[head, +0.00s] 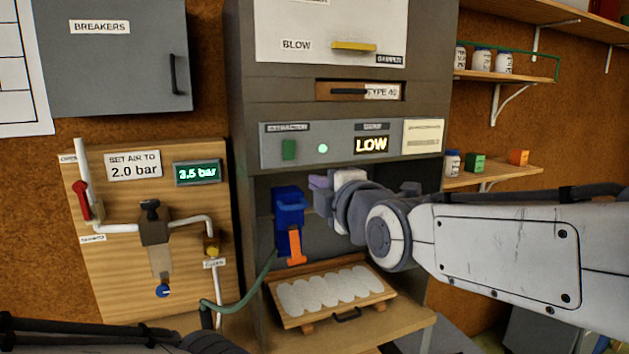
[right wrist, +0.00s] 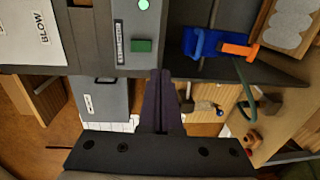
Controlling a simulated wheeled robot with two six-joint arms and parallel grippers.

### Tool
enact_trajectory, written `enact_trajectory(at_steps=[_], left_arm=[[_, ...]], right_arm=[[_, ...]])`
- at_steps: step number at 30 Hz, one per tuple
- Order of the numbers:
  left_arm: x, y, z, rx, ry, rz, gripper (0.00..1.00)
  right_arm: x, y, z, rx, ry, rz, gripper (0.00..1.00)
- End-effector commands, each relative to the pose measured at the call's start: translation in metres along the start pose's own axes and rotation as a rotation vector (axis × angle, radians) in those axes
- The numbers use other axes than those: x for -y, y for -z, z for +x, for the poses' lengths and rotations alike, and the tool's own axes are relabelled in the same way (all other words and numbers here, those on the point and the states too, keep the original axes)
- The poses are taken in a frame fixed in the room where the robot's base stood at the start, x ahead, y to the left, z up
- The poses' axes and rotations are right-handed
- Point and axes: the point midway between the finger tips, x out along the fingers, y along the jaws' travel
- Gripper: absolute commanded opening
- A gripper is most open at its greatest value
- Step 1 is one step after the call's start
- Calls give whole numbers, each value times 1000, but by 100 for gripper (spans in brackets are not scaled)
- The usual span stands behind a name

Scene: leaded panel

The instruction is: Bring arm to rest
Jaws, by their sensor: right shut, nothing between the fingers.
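My right arm reaches in from the right in the head view. Its gripper (head: 318,183) is in front of the open bay of the grey cabinet, just right of the blue holder and below the control strip. In the right wrist view its dark fingers (right wrist: 160,78) lie together, shut, with nothing between them. The fingertips point toward the green switch and blue holder and appear apart from them. Only a dark part of my left arm shows along the bottom left edge of the head view. My left gripper is out of view.
A control strip (head: 245,146) shows LOW. An air panel (head: 110,270) reads 3.5 bar. Shelves (head: 500,178) stand right.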

Motion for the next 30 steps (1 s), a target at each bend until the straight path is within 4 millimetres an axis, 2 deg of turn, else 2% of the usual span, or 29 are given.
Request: enact_trajectory(at_steps=[1, 3, 16, 19, 20, 23, 25, 27, 29, 30], left_arm=[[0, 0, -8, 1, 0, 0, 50], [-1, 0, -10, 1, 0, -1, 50], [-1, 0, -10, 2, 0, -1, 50], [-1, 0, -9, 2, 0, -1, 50], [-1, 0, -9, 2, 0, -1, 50], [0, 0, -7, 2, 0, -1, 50], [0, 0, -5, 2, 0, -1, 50], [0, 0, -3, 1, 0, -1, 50], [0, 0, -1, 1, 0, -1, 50], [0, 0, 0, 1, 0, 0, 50]], right_arm=[[-3, 0, -4, -1, 1, 0, 0], [-2, 0, -6, -1, 0, 0, 0], [3, 1, -8, -2, 1, 2, 0], [16, 6, -9, -15, 44, 47, 0], [24, 10, -10, -22, 72, 77, 0], [70, 29, -18, -43, 233, 240, 0], [114, 46, -32, -36, 397, 394, 0], [161, 62, -54, 9, 581, 555, 0], [198, 74, -79, 79, 737, 682, 0], [222, 80, -98, 142, 838, 758, 0]])
